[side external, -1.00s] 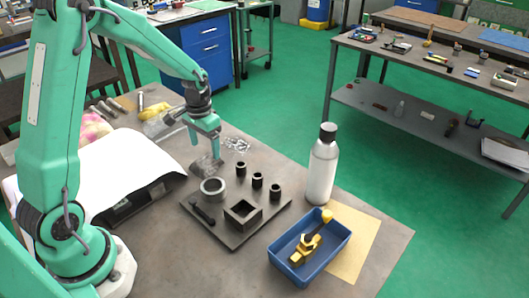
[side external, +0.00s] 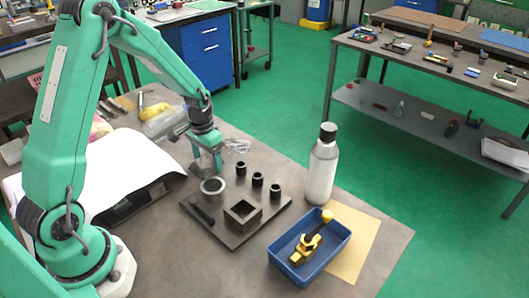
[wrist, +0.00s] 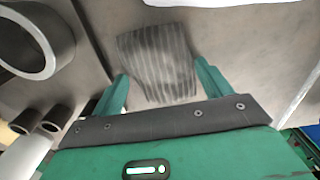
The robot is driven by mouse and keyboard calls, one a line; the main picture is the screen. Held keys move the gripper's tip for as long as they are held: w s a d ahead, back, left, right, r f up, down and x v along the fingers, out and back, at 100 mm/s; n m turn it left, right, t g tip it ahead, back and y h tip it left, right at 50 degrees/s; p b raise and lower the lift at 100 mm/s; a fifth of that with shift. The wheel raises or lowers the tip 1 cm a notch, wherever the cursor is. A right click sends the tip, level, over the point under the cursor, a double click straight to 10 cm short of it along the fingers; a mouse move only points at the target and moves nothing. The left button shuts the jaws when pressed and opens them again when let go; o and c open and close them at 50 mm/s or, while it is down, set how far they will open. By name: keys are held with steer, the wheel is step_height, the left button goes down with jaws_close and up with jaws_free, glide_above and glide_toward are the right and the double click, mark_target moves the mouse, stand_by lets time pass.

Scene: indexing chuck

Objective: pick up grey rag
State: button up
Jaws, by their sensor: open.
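The grey rag (wrist: 158,62) is a crumpled, striped grey cloth lying on the bench in the wrist view. My gripper (wrist: 161,84) is open, with one green finger on each side of the rag's near part. Nothing is held. In the side view my gripper (side external: 206,163) is low over the bench, just behind the dark fixture plate. The rag is mostly hidden there behind the fingers. I cannot tell whether the fingers touch it.
The dark plate (side external: 228,238) with a ring (side external: 213,186), a square block (side external: 243,212) and small bushings lies close by. A white sheet (side external: 125,170) covers something to the left. A bottle (side external: 321,170) and blue bin (side external: 330,258) stand to the right.

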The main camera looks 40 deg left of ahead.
mark_target(207, 158)
steer(key=shift+c, duration=0.2)
steer(key=c, duration=1)
steer(key=shift+r, duration=0.1)
steer(key=shift+r, duration=0.8)
step_height(207, 158, up, 2)
steer(key=shift+r, duration=0.1)
steer(key=s+d+r, duration=0.1)
steer(key=d+r, duration=0.1)
steer(key=d, duration=0.1)
steer(key=s+d+r, duration=0.1)
steer(key=d+r, duration=0.1)
steer(key=d, duration=0.2)
steer(key=s+d+r, duration=0.1)
steer(key=d+r, duration=0.2)
steer(key=d, duration=0.1)
steer(key=shift+d, duration=0.1)
steer(key=shift+o, duration=0.6)
steer(key=shift+c, duration=0.4)
